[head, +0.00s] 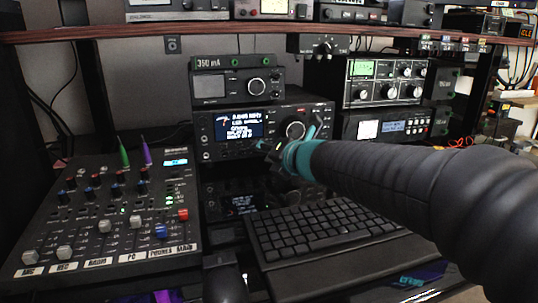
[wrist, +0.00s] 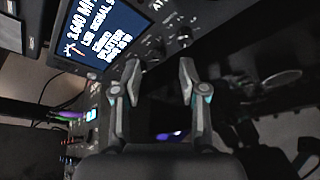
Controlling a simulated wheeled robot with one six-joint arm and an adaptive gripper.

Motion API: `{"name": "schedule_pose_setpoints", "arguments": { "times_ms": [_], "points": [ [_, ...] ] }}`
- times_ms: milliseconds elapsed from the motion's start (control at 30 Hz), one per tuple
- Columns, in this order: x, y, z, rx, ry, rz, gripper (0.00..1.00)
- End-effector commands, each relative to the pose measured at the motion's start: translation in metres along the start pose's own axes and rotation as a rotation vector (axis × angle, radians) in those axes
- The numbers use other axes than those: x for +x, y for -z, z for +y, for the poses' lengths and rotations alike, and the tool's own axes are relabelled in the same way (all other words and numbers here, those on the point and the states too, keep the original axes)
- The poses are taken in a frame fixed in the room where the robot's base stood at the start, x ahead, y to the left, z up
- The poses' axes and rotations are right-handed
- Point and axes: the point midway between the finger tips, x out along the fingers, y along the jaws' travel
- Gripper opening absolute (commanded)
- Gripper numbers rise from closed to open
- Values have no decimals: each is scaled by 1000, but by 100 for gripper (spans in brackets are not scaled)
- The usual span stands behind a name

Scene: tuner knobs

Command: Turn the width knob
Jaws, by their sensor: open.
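A black radio (head: 215,152) with a lit blue display and a large round dial (head: 294,129) stands in the middle of the head view. My gripper (head: 270,152) is in front of its lower right face and hides part of it. In the wrist view my gripper (wrist: 159,75) is open, with a finger on each side and nothing between them. Small knobs (wrist: 184,37) on the radio's face show just beyond the fingertips, apart from them. I cannot read a width label, so I cannot tell which knob is the width knob.
A mixer (head: 110,215) with several knobs and sliders is at the left. A keyboard (head: 320,230) lies below my arm. Another radio unit (head: 245,88) sits on top, more equipment (head: 385,85) stands at the right, and a shelf (head: 270,30) runs above.

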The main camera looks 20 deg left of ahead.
Motion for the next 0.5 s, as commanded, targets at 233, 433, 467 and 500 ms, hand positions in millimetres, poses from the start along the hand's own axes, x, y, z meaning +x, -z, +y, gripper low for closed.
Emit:
{"name": "schedule_pose_setpoints", "arguments": {
  "times_ms": [233,433,467,500],
  "points": [
    [26,0,0,2,0,0,42],
    [30,0,0,1,0,0,42],
    [30,0,0,1,0,0,42],
    [30,0,0,1,0,0,42]
  ]
}}
